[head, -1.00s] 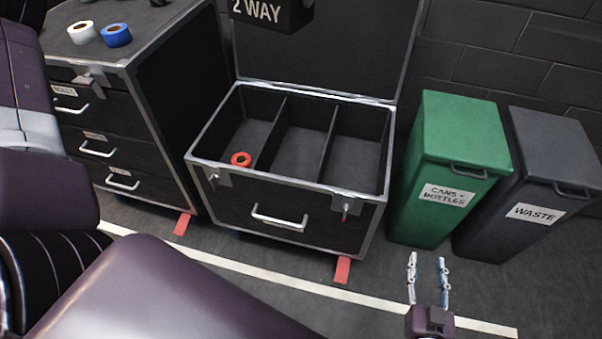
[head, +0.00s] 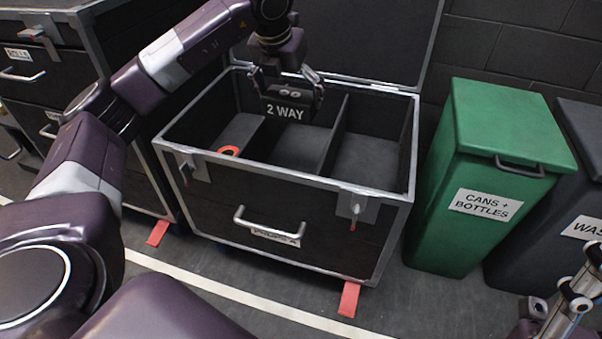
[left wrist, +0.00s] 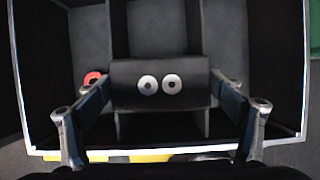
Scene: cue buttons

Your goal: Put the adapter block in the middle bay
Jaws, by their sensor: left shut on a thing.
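The adapter block (head: 287,108) is black, marked "2 WAY", and shows two white round sockets in the left wrist view (left wrist: 160,84). My left gripper (head: 292,90) is shut on it, fingers at its two sides. The block hangs over the middle bay (head: 300,147) of the open case (head: 290,180), roughly between the two dividers. I cannot tell whether its bottom is below the rim. The bay's floor looks empty where it shows. My right gripper (head: 577,295) is at the lower right, partly cut off, its fingers apart and empty.
An orange-red tape roll (head: 229,151) lies in the left bay. The right bay (head: 367,160) is empty. The raised lid (head: 360,45) stands behind. A green bin (head: 490,175) and a grey bin (head: 575,150) stand right. A drawer case (head: 60,75) stands left.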

